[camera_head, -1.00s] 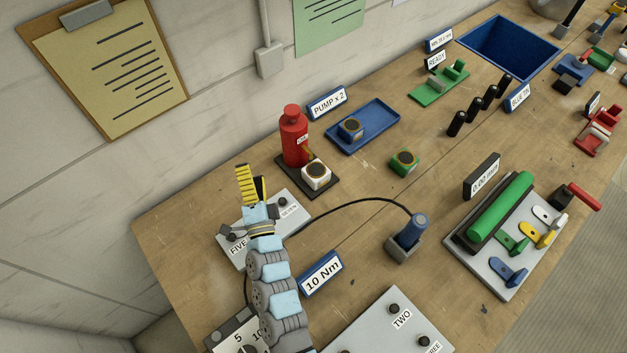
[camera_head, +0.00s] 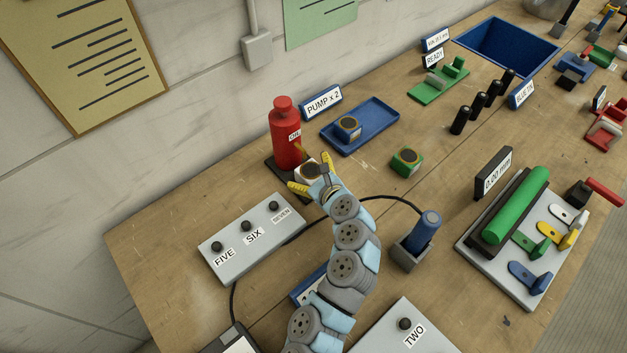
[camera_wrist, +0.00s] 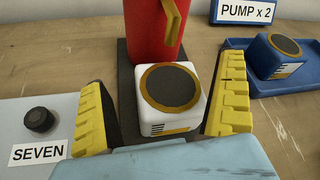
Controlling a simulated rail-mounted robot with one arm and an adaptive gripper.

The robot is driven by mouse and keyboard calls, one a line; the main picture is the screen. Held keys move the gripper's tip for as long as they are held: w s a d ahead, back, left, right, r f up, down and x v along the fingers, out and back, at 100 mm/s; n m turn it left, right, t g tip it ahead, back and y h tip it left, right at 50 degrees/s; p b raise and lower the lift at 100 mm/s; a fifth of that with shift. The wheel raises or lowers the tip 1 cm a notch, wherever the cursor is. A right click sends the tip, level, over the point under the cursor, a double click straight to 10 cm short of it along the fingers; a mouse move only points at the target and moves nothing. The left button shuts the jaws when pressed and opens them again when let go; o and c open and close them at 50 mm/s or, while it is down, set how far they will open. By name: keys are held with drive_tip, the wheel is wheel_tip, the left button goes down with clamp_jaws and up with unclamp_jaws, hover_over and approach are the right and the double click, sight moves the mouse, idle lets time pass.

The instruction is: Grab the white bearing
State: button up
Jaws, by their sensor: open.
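The white bearing (camera_wrist: 173,95) is a white rounded block with a dark disc ringed in gold on top. It sits on the dark base plate in front of the red oil bottle (camera_head: 286,138). In the head view the white bearing (camera_head: 305,172) is partly hidden by my gripper. My gripper (camera_head: 310,174) is open. In the wrist view its yellow fingers stand on the left and right of the white bearing, with my gripper (camera_wrist: 165,105) around it. The right finger looks close to the bearing's side; a gap shows at the left. I cannot tell whether either touches.
A blue bearing (camera_head: 347,129) sits in the blue tray (camera_head: 375,122) by the PUMP x 2 sign (camera_head: 321,102). A green bearing (camera_head: 406,161) stands on the bench to the right. A grey button panel (camera_head: 237,262) lies to the left. The red bottle is close behind the white bearing.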

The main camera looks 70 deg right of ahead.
sight(311, 173)
drive_tip(key=s+y+b, duration=0.1)
drive_tip(key=s+f+m+y, duration=0.1)
drive_tip(key=s, duration=0.1)
drive_tip(key=shift+s+f+t+b, duration=0.1)
drive_tip(key=shift+t+b, duration=0.25)
drive_tip(key=shift+t, duration=0.05)
drive_tip(key=shift+s+a+m+y, duration=0.15)
drive_tip(key=shift+s+m+y, duration=0.15)
drive_tip(key=shift+s+m, duration=0.15)
drive_tip(key=shift+b+x, duration=0.3)
drive_tip(key=shift+x, duration=2.2)
drive_tip(key=shift+a, duration=0.1)
drive_tip(key=c, duration=1.2)
drive_tip(key=shift+r, duration=0.2)
drive_tip(key=shift+c, duration=0.2)
